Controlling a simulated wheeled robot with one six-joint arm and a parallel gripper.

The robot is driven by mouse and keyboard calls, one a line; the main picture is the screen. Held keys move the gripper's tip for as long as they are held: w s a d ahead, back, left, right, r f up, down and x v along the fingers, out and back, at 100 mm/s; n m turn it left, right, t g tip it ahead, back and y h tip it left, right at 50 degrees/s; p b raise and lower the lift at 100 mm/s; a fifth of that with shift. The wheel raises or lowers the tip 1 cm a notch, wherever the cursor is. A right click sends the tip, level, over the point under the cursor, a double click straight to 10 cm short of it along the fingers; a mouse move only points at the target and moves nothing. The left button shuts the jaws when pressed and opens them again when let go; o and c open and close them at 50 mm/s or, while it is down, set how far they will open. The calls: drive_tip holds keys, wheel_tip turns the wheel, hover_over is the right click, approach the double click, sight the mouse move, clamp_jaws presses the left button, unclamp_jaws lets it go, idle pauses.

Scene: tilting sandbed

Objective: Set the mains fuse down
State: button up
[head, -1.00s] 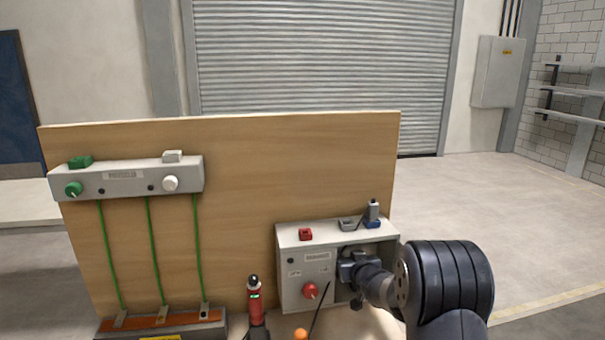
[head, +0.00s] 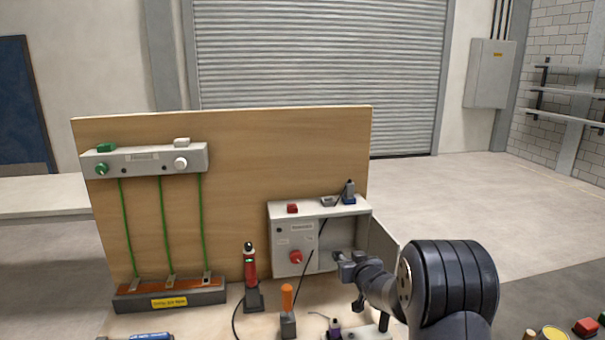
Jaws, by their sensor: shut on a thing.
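My gripper (head: 349,264) is shut in front of the right side of the grey supply box (head: 285,215). The thing in its jaws, taken to be the mains fuse, is too small and too covered by the fingers to make out. The box's right compartment stands open, with its door (head: 383,247) swung out to the right. A red knob (head: 296,257) is on the box's front panel. The wooden bench top (head: 215,322) lies below the gripper.
A blue cylinder (head: 150,337) lies at the front left. A black rail block (head: 170,299) stands at the left. Several coloured items are at the lower right.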

drive_tip(key=s+f+m+h, duration=0.1)
drive_tip(key=s+f, duration=0.7)
drive_tip(key=s, duration=0.4)
drive_tip(key=s+d+f+m+h, duration=0.1)
drive_tip(key=s+f, duration=0.8)
drive_tip(key=s, duration=0.4)
drive_tip(key=shift+d+f+h, duration=0.2)
drive_tip(key=shift+d+h, duration=0.1)
drive_tip(key=shift+h, duration=0.1)
